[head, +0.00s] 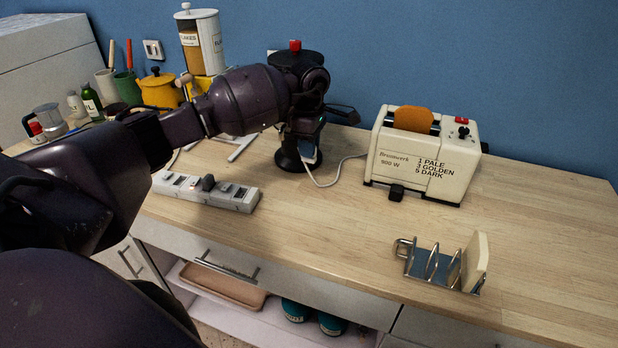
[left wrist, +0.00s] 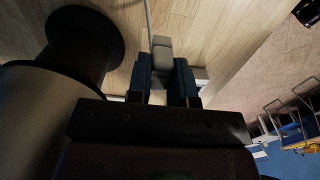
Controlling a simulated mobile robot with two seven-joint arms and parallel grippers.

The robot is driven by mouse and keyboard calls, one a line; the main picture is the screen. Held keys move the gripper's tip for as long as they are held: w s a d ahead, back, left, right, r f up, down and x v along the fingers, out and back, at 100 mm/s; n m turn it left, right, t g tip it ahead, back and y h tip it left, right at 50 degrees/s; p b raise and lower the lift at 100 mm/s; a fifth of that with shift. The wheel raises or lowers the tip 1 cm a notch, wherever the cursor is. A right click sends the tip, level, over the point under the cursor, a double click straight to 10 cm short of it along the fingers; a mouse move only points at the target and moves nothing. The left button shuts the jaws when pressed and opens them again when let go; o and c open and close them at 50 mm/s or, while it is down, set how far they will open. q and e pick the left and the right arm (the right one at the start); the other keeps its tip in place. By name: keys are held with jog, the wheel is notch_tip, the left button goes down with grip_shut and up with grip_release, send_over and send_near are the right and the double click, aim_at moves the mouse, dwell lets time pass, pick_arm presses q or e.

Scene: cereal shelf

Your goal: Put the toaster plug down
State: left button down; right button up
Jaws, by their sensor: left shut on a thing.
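The cream toaster (head: 420,160) stands on the wooden worktop, with a brown slice in its slot. Its pale cord (head: 331,184) runs left to my left gripper (head: 311,148), which is partly hidden by the arm and a dark appliance. In the left wrist view, my left gripper (left wrist: 162,82) is shut on the light grey plug (left wrist: 161,55), which sits between its two dark fingers. The cord leaves the plug's far end. The plug is close over the worktop; whether it touches is unclear. My right gripper is not in view.
The dark appliance with a red knob (head: 295,45) stands right beside the gripper; its round base (left wrist: 85,40) is close in the wrist view. A white power strip (head: 206,191) lies left. A metal toast rack (head: 431,262) stands front right. Worktop between strip and rack is clear.

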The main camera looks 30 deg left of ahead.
aim_at(309, 161)
pick_arm(q)
notch_tip(309, 161, down, 5)
jog(key=shift+r, duration=0.1)
jog(key=shift+f, duration=0.75)
notch_tip(309, 161, down, 4)
jog(key=shift+r, duration=0.15)
jog(key=c, duration=1.4)
grip_release()
jog(key=shift+f, duration=0.2)
jog(key=shift+c, duration=0.2)
jog(key=o, duration=0.4)
jog(key=shift+r, duration=0.55)
notch_tip(309, 161, up, 11)
jog(key=shift+r, duration=0.2)
pick_arm(e)
jog(key=shift+f, duration=0.25)
jog(key=shift+w+r, duration=0.1)
jog(key=shift+w, duration=0.05)
jog(key=shift+w+r, duration=0.15)
jog(key=shift+w, duration=0.15)
